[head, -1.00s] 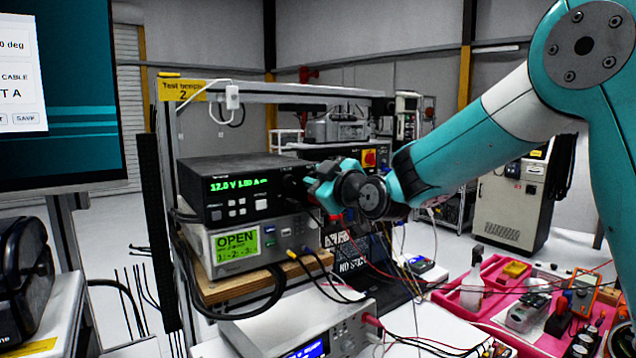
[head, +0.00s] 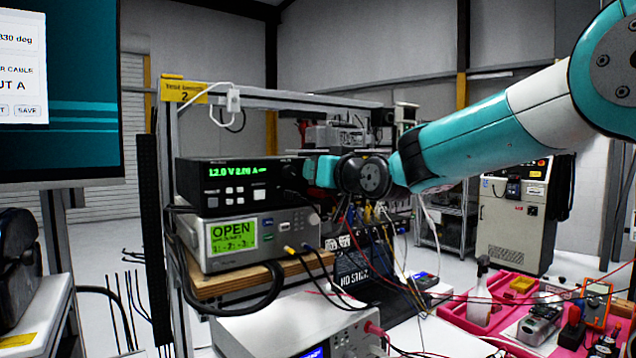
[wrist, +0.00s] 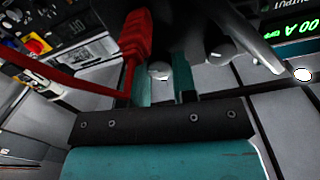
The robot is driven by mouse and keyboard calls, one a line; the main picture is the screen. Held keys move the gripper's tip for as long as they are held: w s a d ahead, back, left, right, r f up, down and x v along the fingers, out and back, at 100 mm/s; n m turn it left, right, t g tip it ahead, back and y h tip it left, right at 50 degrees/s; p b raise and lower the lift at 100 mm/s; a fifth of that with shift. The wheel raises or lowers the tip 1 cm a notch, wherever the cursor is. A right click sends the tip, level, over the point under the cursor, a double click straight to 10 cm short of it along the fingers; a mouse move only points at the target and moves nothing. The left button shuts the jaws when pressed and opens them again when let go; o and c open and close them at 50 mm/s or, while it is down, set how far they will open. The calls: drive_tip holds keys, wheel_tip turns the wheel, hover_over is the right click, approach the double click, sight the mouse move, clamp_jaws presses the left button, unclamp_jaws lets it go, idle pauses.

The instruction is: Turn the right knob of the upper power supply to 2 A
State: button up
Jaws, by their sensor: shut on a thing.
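The upper power supply (head: 240,200) is a black box in the head view. Its green display (head: 237,171) looks like 12.0 V and about 2.00 A, with slightly smeared digits. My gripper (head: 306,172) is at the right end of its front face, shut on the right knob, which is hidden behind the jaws. Part of the green display (wrist: 293,34) shows at the top right, with zeros and an A.
A grey lower instrument (head: 285,229) reading OPEN sits directly below on a wooden shelf (head: 225,285), with cables in front. A red lead (wrist: 135,45) lies close beside my fingers in the wrist view. A pink tray (head: 460,316) of tools is at the lower right.

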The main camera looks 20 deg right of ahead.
drive_tip(key=shift+m+b, duration=0.4)
drive_tip(key=shift+m, duration=0.5)
drive_tip(key=o, duration=0.9)
drive_tip(key=shift+o, duration=0.2)
drive_tip(key=b+v, duration=0.3)
drive_tip(key=v, duration=1.4)
drive_tip(key=shift+s, duration=0.2)
